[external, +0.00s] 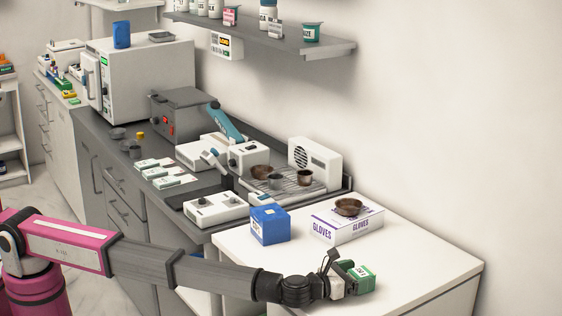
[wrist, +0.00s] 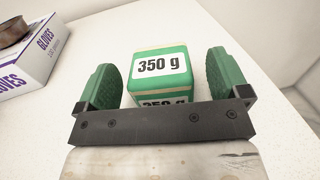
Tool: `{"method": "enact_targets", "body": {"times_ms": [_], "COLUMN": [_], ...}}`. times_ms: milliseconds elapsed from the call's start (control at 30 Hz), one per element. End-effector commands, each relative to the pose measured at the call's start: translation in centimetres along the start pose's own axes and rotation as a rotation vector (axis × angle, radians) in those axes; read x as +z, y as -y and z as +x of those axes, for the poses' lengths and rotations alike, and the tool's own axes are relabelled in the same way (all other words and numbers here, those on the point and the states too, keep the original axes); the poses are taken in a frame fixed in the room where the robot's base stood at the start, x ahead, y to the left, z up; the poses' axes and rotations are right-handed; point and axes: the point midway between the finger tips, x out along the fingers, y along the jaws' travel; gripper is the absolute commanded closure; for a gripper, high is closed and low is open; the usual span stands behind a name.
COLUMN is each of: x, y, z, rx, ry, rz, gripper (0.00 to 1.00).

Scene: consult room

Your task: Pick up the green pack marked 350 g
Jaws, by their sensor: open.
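The green pack (wrist: 161,67) stands on the white table top (wrist: 240,22), with white labels reading 350 g on its top and near side. In the wrist view it sits between the two green fingertips of my gripper (wrist: 162,80), with a gap on each side. My gripper is open. In the external view the green pack (external: 367,277) is at the front of the white table, just beyond my gripper (external: 351,278), which partly hides it.
A purple-and-white gloves box (external: 347,226) with a brown bowl (external: 348,207) on top stands behind the pack; it is at upper left in the wrist view (wrist: 28,58). A blue box (external: 269,225) stands to its left. The table's right side is clear.

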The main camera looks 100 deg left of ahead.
Motion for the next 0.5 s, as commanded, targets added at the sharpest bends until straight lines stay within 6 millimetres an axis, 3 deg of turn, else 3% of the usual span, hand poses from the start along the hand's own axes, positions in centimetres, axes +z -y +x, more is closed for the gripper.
{"method": "enact_targets", "body": {"times_ms": [67,300,500], "x": [0.0,0.0,0.0], "y": [0.08,-0.01,0.0], "z": [0.88,0.92,0.91], "rx": [0.0,0.0,0.0], "ry": [0.0,0.0,0.0], "rz": [0.0,0.0,0.0], "gripper": [0.06,0.06,0.71]}}
